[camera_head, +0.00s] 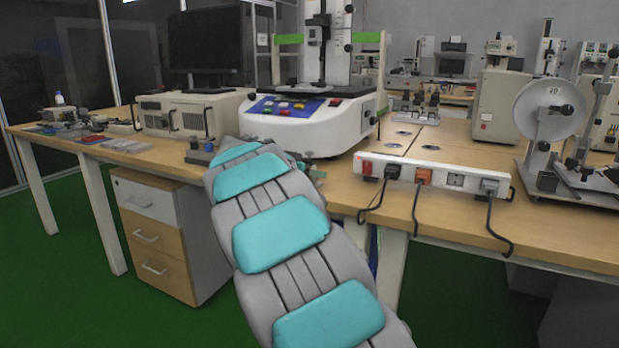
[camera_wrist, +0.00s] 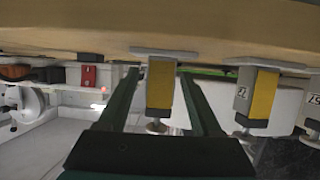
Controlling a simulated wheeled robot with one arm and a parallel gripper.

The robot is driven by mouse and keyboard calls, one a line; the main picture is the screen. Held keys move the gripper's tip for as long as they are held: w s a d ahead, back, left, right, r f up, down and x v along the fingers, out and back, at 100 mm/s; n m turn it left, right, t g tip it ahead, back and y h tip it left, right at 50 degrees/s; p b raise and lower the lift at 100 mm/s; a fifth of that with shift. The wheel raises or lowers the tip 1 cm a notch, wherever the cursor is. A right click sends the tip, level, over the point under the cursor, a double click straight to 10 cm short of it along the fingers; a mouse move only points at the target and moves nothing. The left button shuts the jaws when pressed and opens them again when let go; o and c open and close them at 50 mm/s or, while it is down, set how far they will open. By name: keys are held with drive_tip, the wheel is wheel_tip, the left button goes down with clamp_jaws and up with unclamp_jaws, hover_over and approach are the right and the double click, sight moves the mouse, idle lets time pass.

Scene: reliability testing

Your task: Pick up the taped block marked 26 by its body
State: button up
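The wrist view appears upside down. My gripper (camera_wrist: 159,74) is open, its two dark green fingers apart. A block with yellow tape (camera_wrist: 160,88) shows between the fingers in that picture, with a metal knob at its lower end; no number is readable on it. I cannot tell how far between the fingers it is. A second taped block (camera_wrist: 259,95) is to the right, with a small dark mark that I cannot read surely. A third block (camera_wrist: 312,112) is cut off at the right edge. In the head view my arm hides the gripper and these blocks.
The wooden table (camera_head: 450,215) carries a large white machine (camera_head: 310,125) behind my arm. A power strip (camera_head: 435,176) with hanging cables lies along the front edge at right, near a reel device (camera_head: 548,112). A drawer cabinet (camera_head: 155,230) stands below at left.

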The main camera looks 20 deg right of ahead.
clamp_jaws()
idle(0.3)
idle(0.5)
